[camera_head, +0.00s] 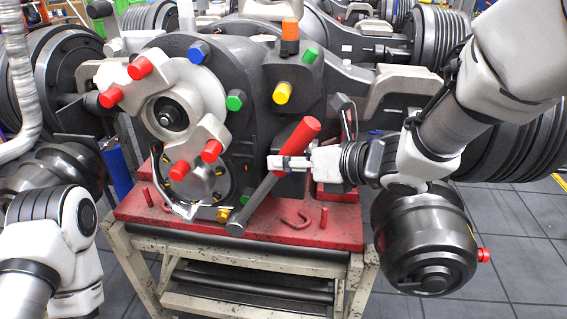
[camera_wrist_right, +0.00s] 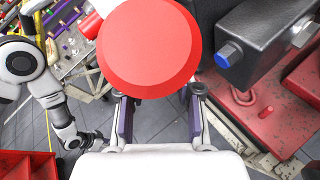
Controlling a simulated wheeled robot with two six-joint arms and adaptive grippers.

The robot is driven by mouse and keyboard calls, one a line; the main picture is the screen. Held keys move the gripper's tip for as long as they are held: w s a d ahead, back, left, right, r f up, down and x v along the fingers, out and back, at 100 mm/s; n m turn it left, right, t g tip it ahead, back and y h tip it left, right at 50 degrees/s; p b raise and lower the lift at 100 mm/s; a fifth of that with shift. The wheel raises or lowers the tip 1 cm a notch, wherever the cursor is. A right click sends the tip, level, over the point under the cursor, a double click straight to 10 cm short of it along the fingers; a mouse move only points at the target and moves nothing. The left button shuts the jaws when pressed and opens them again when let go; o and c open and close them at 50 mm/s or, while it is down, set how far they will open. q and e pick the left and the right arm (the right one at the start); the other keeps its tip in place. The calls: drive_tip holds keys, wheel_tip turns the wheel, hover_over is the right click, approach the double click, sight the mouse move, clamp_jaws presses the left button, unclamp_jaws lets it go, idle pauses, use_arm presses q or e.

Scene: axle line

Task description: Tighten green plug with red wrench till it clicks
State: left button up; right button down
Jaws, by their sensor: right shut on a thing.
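The red wrench has a thick red handle (camera_head: 299,134) and a grey shaft (camera_head: 262,192) slanting down to the left, its lower end over the front of the red base. In the right wrist view the red handle end (camera_wrist_right: 148,48) fills the space before the fingers. One green plug (camera_head: 309,56) is on the upper right of the grey housing, another green plug (camera_head: 235,100) left of centre. The wrench is apart from both. My left arm shows at lower left; its finger state cannot be made out.
The grey axle housing (camera_head: 250,150) carries several red plugs, a blue plug (camera_head: 198,52), a yellow plug (camera_head: 282,93) and an orange-topped part (camera_head: 289,37). It stands on a red base plate (camera_head: 340,228) on a metal stand. A dark round drum (camera_head: 425,240) stands close below my right arm.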

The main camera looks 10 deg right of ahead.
drive_tip(key=w, duration=0.1)
drive_tip(key=w+d, duration=0.1)
drive_tip(key=w, duration=0.1)
drive_tip(key=shift+w, duration=0.15)
drive_tip(key=shift+r, duration=0.1)
idle(0.4)
drive_tip(key=shift+b, duration=0.3)
drive_tip(key=shift+b, duration=0.3)
idle(0.6)
